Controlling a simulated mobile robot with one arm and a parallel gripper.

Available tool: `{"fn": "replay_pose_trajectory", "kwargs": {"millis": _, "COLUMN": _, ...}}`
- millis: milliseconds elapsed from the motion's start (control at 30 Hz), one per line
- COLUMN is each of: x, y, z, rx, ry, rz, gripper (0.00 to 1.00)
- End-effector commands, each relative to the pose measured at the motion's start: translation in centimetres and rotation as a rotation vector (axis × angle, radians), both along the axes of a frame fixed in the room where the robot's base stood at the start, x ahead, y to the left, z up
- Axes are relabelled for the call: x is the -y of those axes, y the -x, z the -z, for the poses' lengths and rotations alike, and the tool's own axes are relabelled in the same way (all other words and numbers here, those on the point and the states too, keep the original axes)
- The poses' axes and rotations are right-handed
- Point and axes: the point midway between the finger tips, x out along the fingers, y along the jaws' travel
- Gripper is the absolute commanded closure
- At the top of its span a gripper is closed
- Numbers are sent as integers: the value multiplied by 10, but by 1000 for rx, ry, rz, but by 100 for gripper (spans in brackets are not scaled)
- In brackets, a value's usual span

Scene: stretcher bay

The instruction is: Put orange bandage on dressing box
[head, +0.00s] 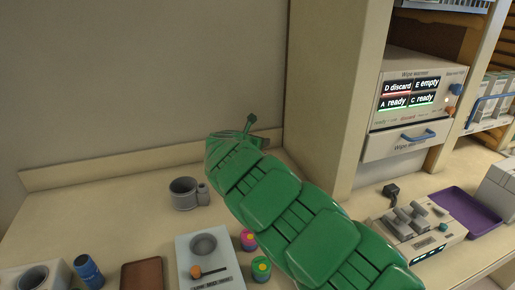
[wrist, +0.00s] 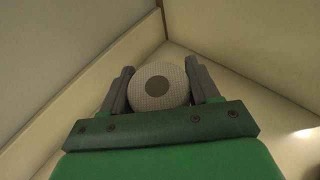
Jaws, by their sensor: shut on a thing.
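My gripper (wrist: 159,68) is shut on a pale, round roll (wrist: 142,97) with a dark centre, seen end-on in the wrist view. No orange shows on the roll, so I cannot tell whether it is the orange bandage. In the head view my green arm reaches up and left across the bench, and the roll is not visible there. I cannot make out a dressing box for certain in either view.
On the bench (head: 130,220) stand a grey mug (head: 184,193), a pale device (head: 208,262), a brown tray (head: 142,274), a blue can (head: 88,270) and two colourful small cylinders (head: 261,268). A cream upright panel (head: 332,100) rises behind my arm. A purple tray (head: 467,211) lies at right.

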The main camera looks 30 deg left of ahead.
Motion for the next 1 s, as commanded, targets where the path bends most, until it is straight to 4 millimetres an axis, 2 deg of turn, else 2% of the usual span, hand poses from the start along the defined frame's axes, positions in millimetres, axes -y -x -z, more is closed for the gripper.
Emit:
{"fn": "replay_pose_trajectory", "kwargs": {"millis": 100, "x": 2, "y": -1, "z": 18, "rx": -1, "ry": 2, "rz": 1, "gripper": 69}}
{"fn": "replay_pose_trajectory", "kwargs": {"millis": 200, "x": 1, "y": 0, "z": 28, "rx": 0, "ry": 1, "rz": 0, "gripper": 69}}
{"fn": "replay_pose_trajectory", "kwargs": {"millis": 600, "x": 1, "y": 0, "z": 32, "rx": 0, "ry": 1, "rz": 0, "gripper": 69}}
{"fn": "replay_pose_trajectory", "kwargs": {"millis": 633, "x": 1, "y": 0, "z": 32, "rx": 0, "ry": 1, "rz": 0, "gripper": 37}}
{"fn": "replay_pose_trajectory", "kwargs": {"millis": 700, "x": 1, "y": 0, "z": 32, "rx": 0, "ry": 1, "rz": 0, "gripper": 26}}
{"fn": "replay_pose_trajectory", "kwargs": {"millis": 800, "x": 1, "y": 0, "z": 32, "rx": 0, "ry": 1, "rz": 0, "gripper": 14}}
{"fn": "replay_pose_trajectory", "kwargs": {"millis": 1000, "x": 1, "y": 0, "z": 32, "rx": -1, "ry": 1, "rz": 0, "gripper": 14}}
